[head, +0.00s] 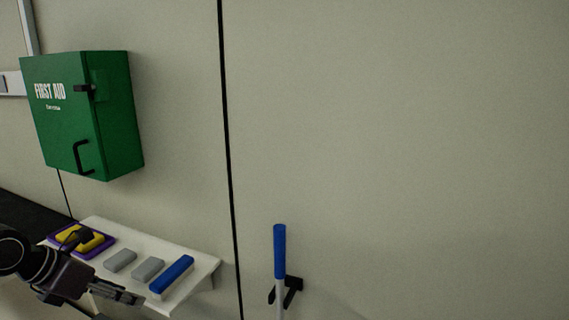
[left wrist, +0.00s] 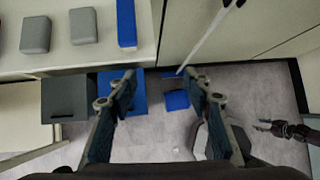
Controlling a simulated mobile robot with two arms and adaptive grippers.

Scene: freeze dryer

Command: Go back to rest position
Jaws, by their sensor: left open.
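My left gripper (head: 108,267) is open in front of the white wall shelf (head: 205,268) in the head view, its fingers apart. In the left wrist view the open left gripper (left wrist: 160,74) has nothing between its fingers; the floor shows behind them. The shelf holds two grey blocks (head: 120,260), a blue-topped block (head: 172,273) and a yellow block in a purple tray (head: 109,241), partly hidden by a finger. The blue-topped block also shows in the left wrist view (left wrist: 126,24). A dark jointed part, apparently my right gripper (left wrist: 284,130), is at the right edge there; its jaws are unclear.
A green first aid box (head: 100,120) hangs on the wall above the shelf. A blue-handled stick (head: 280,250) hangs in a black wall holder (head: 292,287) right of the shelf. A dark grey box (left wrist: 68,97) and blue items (left wrist: 177,100) are lower down. The wall at right is bare.

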